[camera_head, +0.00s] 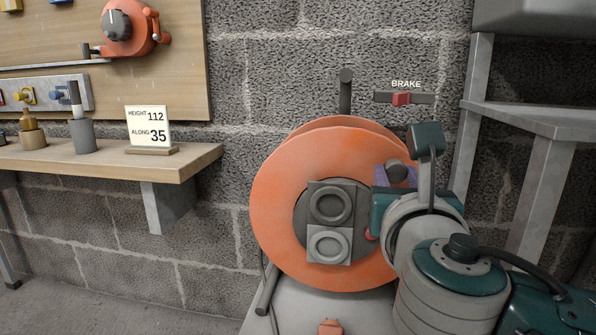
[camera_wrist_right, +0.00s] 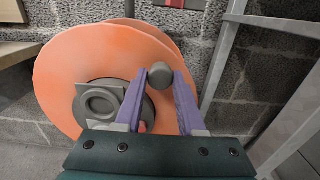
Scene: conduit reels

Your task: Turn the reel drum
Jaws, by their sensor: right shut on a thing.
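The reel drum (camera_head: 275,190) is a large orange disc with a second disc behind it. Its dark grey hub (camera_head: 301,213) carries two square grey plates with round rings. A grey round knob (camera_head: 396,170) sits near the drum's right rim. My right gripper (camera_head: 390,180) is at that right side, and its purple fingers are shut on the knob. The right wrist view shows the knob (camera_wrist_right: 159,74) between the two fingers, with the drum (camera_wrist_right: 60,75) behind and to the left. My right arm hides the drum's lower right edge. My left gripper is not in view.
A brake slider (camera_head: 402,98) with a red block is on the block wall above the drum. A wooden shelf (camera_head: 190,160) at left holds a card reading height 112, along 35 (camera_head: 149,127). A grey metal frame (camera_head: 545,120) stands close at right.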

